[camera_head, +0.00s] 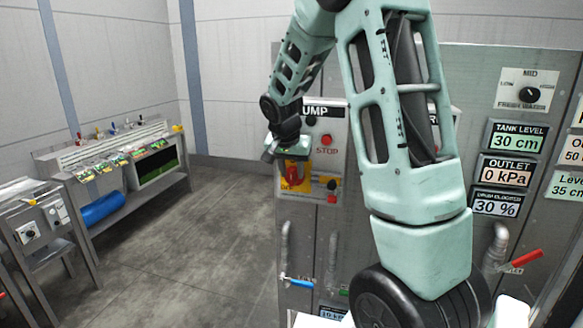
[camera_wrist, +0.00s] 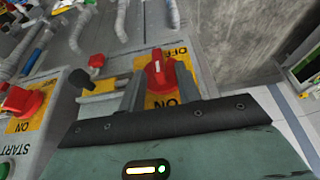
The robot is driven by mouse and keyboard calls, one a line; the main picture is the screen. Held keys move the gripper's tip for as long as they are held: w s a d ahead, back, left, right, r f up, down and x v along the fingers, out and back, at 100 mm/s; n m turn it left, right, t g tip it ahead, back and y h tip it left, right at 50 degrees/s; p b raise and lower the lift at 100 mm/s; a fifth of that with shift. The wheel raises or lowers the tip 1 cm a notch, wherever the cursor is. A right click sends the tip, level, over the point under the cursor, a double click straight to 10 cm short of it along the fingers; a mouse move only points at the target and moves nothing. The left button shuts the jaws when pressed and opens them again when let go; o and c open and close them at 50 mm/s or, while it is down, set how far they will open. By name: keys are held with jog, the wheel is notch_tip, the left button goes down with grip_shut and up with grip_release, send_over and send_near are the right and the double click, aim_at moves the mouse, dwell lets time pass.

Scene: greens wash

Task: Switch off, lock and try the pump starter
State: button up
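The pump starter (camera_head: 335,128) is a grey box with a PUMP label and a red STOP button (camera_head: 328,140). On it is a red rotary switch handle (camera_head: 292,174) on a yellow plate, partly hidden by my gripper. In the wrist view the handle (camera_wrist: 159,76) stands between my gripper's (camera_wrist: 160,88) two fingers, with ON at the near end of the plate and OFF at the far end. Yellow shows between the left finger and the handle, so the fingers look apart around it. A small red piece (camera_wrist: 96,61) and black knob (camera_wrist: 81,82) sit beside the plate.
A second starter's red switch (camera_wrist: 22,101) is at the left of the wrist view. Red (camera_head: 521,259) and blue (camera_head: 297,281) valve handles stick out below. Gauge signs (camera_head: 497,168) are on the right. A bench (camera_head: 115,195) stands far left, with clear floor between.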

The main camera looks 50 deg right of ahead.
jog(key=shift+c, duration=0.2)
grip_shut()
jog(key=shift+w+f, duration=0.1)
jog(key=shift+w, duration=0.05)
jog(key=w+f+n+g+h, duration=0.1)
jog(key=g+h, duration=0.1)
jog(key=g, duration=0.2)
jog(key=w+a+f+n+g+h+b, duration=0.1)
jog(key=g+h, duration=0.2)
jog(key=g, duration=0.1)
jog(key=w+n+g+h+b, duration=0.1)
jog(key=g+h, duration=0.1)
jog(key=g, duration=0.2)
jog(key=shift+a+f+n+g+h, duration=0.15)
jog(key=shift+f+n+g+h, duration=0.15)
jog(key=shift+f+n+g, duration=0.1)
jog(key=shift+f+n+g+h+b, duration=0.2)
jog(key=shift+n+g+h+b, duration=0.3)
jog(key=shift+g, duration=0.3)
